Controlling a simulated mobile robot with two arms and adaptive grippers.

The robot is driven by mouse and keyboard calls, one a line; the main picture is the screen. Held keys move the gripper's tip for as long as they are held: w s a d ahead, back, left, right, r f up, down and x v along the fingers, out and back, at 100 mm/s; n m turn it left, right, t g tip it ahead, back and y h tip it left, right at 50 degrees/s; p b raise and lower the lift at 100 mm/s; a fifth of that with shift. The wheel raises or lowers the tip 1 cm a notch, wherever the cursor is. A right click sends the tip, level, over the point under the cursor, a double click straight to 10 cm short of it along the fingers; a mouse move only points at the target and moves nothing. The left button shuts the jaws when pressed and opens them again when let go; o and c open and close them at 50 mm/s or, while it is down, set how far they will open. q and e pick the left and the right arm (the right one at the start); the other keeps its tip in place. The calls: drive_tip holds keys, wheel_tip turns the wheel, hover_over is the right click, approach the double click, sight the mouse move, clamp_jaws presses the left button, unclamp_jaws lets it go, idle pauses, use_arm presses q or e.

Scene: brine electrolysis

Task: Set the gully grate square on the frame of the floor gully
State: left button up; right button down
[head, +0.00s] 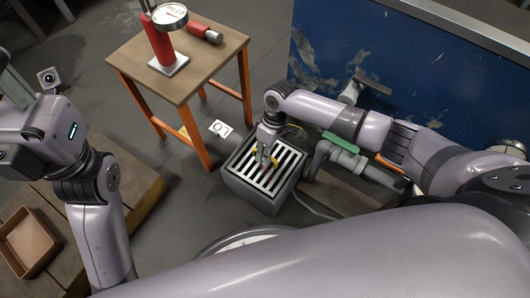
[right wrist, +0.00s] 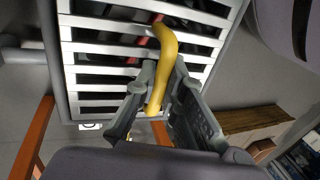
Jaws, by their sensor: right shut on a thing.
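The gully grate (head: 283,162) is a pale metal square with dark slots and a yellow handle. It lies over the grey box of the floor gully (head: 264,199), and its edges look about parallel to the box's rim. I cannot tell whether it rests fully on the frame. My right gripper (head: 265,161) is above the grate, shut on the yellow handle. In the right wrist view the gripper's fingers (right wrist: 158,98) close around the yellow handle (right wrist: 166,48), with the grate's bars (right wrist: 96,67) behind. My left arm shows, but its gripper is not visible.
A wooden table with orange legs (head: 212,146) stands behind the gully, carrying a red device with a gauge (head: 170,16). A blue panel (head: 430,75) is at the back right. Pipework with a green part (head: 340,141) lies right of the gully. A brown tray (head: 28,243) is at lower left.

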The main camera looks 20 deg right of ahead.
idle(0.4)
drive_tip(key=shift+f, duration=0.3)
drive_tip(key=c, duration=1.8)
unclamp_jaws()
drive_tip(key=shift+o, duration=1.1)
drive_tip(key=v, duration=1.2)
